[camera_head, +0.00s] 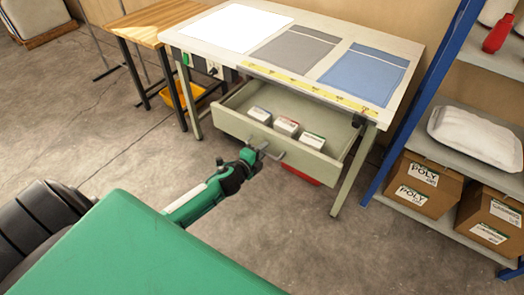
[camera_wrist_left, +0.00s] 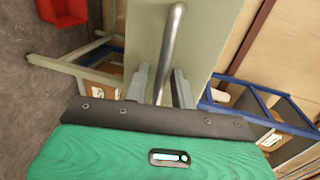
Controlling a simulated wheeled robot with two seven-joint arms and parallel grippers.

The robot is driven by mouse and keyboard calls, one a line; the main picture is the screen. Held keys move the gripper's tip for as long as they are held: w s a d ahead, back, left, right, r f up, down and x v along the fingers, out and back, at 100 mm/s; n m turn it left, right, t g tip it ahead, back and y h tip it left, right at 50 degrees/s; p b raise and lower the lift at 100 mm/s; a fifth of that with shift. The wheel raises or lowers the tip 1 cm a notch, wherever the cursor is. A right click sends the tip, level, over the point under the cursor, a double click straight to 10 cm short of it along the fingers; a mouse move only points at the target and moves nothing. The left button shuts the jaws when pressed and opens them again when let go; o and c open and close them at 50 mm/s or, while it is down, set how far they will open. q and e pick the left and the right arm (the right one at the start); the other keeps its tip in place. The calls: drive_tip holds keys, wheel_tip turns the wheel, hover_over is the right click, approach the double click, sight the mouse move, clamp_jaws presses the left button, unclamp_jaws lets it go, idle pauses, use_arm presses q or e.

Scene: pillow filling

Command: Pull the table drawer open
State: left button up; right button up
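The table drawer (camera_head: 275,142) is pulled out from under the pale-topped table (camera_head: 395,48), and several small boxes show inside it. Its grey bar handle (camera_head: 277,156) is on the front panel. My left gripper (camera_head: 261,150) is at this handle. In the left wrist view, the handle (camera_wrist_left: 173,35) runs between the two fingers of my left gripper (camera_wrist_left: 162,82). The fingers are apart, with a gap visible beside the bar, so they are around it but not closed on it. My right gripper is not in view.
A blue-framed shelf (camera_head: 422,95) with cartons (camera_head: 425,184) stands at the right. A wooden side table (camera_head: 160,18) and a yellow bin (camera_head: 181,95) are at the left. A red bin (camera_head: 300,175) sits beneath the drawer. The floor before the drawer is clear.

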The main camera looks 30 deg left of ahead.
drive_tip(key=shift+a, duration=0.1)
use_arm(q)
drive_tip(key=b+v, duration=0.1)
drive_tip(key=v, duration=1.2)
drive_tip(key=shift+s, duration=0.4)
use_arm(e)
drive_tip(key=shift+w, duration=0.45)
use_arm(q)
drive_tip(key=shift+a, duration=0.15)
